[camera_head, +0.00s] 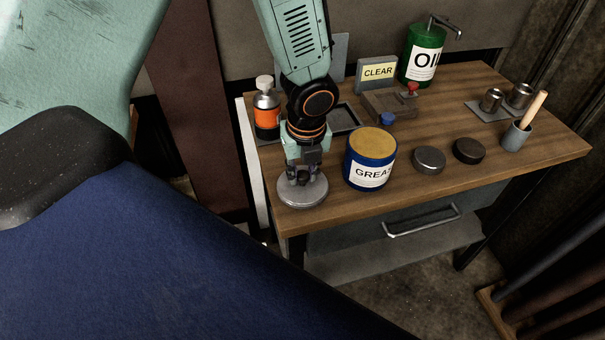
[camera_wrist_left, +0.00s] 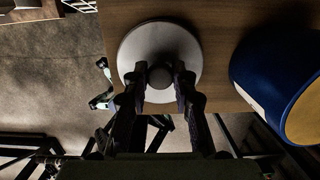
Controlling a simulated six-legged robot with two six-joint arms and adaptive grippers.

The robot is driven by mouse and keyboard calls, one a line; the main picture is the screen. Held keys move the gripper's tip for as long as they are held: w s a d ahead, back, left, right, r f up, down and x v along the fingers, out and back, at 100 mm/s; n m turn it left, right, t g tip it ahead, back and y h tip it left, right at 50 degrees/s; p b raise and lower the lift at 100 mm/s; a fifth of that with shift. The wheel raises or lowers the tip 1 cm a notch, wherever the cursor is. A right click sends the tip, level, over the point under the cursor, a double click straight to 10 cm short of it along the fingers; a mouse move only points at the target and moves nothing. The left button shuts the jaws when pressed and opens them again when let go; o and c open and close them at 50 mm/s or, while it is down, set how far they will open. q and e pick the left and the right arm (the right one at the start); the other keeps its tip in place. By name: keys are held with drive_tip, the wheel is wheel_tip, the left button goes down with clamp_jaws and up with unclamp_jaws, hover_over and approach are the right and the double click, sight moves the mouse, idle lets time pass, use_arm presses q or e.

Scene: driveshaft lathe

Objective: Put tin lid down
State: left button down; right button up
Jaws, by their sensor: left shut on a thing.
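The tin lid (camera_head: 303,193) is a round grey disc with a knob in its middle. It is at the front left corner of the wooden bench, on or just above the top; I cannot tell which. My left gripper (camera_head: 300,174) points down over it, shut on its knob. In the left wrist view the lid (camera_wrist_left: 160,45) lies below my left gripper (camera_wrist_left: 161,76), whose fingers are on either side of the knob. The blue grease tin (camera_head: 369,160) stands open just right of the lid, showing tan grease. My right gripper is not in view.
On the bench (camera_head: 420,196), two round caps (camera_head: 429,159) (camera_head: 468,150) lie right of the tin. An orange-labelled bottle (camera_head: 266,112) and a dark tray (camera_head: 343,118) stand behind my gripper.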

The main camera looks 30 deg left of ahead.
use_arm(q)
drive_tip(key=shift+w+d, duration=0.1)
drive_tip(key=shift+w, duration=0.15)
drive_tip(key=shift+d, duration=0.1)
drive_tip(key=shift+s+f, duration=0.1)
drive_tip(key=c, duration=1.3)
unclamp_jaws()
drive_tip(key=shift+s, duration=0.15)
drive_tip(key=shift+o, duration=1.1)
drive_tip(key=shift+w, duration=0.2)
